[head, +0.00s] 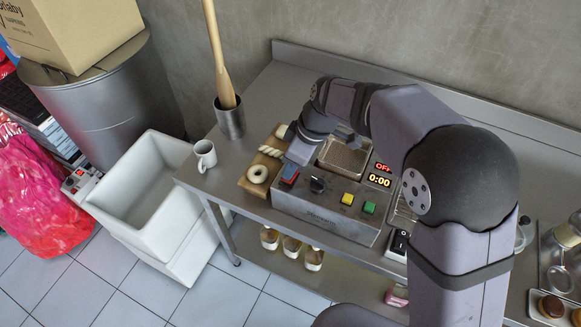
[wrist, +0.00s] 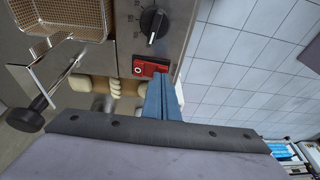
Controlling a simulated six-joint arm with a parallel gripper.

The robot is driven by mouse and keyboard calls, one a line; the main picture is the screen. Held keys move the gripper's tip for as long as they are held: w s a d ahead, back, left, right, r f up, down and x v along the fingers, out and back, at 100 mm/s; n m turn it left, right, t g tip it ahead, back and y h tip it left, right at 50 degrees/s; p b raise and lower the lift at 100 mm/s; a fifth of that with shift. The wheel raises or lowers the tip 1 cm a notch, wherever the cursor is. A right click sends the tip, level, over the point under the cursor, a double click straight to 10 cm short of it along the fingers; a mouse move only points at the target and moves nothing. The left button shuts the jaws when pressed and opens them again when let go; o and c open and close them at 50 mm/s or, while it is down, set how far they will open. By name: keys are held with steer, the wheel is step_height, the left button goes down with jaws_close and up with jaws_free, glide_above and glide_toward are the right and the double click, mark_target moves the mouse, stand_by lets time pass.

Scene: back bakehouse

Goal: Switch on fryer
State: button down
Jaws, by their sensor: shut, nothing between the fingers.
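The fryer (head: 318,212) is a steel box on the counter with a basket (head: 343,158) on top. Its display (head: 381,174) reads OFF and 0:00. Its front has a black knob (head: 317,185), a yellow button (head: 347,198) and a green button (head: 369,207). A red rocker switch (wrist: 145,68) with a white ring mark sits beside the knob (wrist: 153,24) in the wrist view. My gripper (wrist: 164,78) is shut and empty, its blue fingertips right by the switch's edge. I cannot tell whether they touch it. In the head view my gripper (head: 291,170) partly covers the switch.
A wooden board with a doughnut (head: 257,174) and pastries lies left of the fryer. A white mug (head: 205,156) and a steel pot (head: 229,118) with a rolling pin stand farther left. The basket's handle (wrist: 52,85) sticks out in the wrist view. A black switch (head: 398,241) is at right.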

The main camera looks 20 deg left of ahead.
steer(key=shift+s+f+t+b, duration=0.35)
steer(key=shift+f+b, duration=0.25)
steer(key=shift+b, duration=0.45)
steer(key=shift+w+r+p, duration=0.1)
steer(key=shift+r+p, duration=0.2)
steer(key=shift+w, duration=0.15)
steer(key=shift+w+r+p, duration=0.25)
steer(key=shift+w+p, duration=0.15)
steer(key=shift+w, duration=0.25)
